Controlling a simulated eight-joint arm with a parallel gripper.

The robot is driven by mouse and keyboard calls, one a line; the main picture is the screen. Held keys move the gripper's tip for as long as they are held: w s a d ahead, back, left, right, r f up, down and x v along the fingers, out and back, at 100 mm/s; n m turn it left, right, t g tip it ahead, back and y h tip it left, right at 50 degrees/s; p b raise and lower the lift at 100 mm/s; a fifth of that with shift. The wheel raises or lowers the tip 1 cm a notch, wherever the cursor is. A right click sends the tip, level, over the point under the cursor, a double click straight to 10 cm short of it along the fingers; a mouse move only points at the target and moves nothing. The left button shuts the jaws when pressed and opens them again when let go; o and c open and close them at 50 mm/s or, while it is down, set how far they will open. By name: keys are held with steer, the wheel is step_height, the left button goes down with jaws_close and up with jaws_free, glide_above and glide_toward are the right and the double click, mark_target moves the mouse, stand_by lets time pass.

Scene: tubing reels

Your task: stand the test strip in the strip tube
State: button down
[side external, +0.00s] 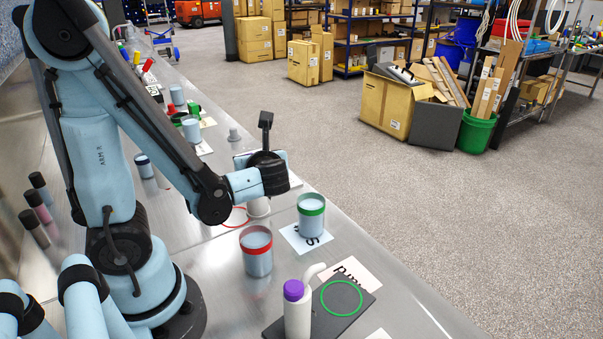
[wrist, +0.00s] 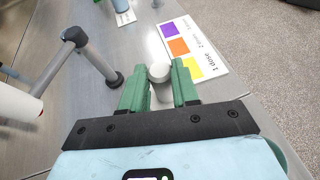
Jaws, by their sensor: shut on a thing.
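My gripper (wrist: 160,92) shows green fingers in the wrist view, closed around a pale, round-topped piece (wrist: 158,73). I cannot tell whether this piece is the strip tube. In the side view my arm's end is low over the bench, and a white rounded piece (side external: 258,208) shows just below it. The fingers are hidden there. I cannot make out a test strip in either view. A card with purple, orange and yellow squares (wrist: 186,46) lies beyond the fingers in the wrist view.
A red-banded cup (side external: 257,256) and a green-banded cup (side external: 311,219) stand nearby. A grey post (wrist: 97,62) rises left of the fingers. The bench edge is to the right.

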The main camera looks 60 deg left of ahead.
steer(key=c, duration=0.8)
jaws_free()
steer(key=shift+d, duration=0.1)
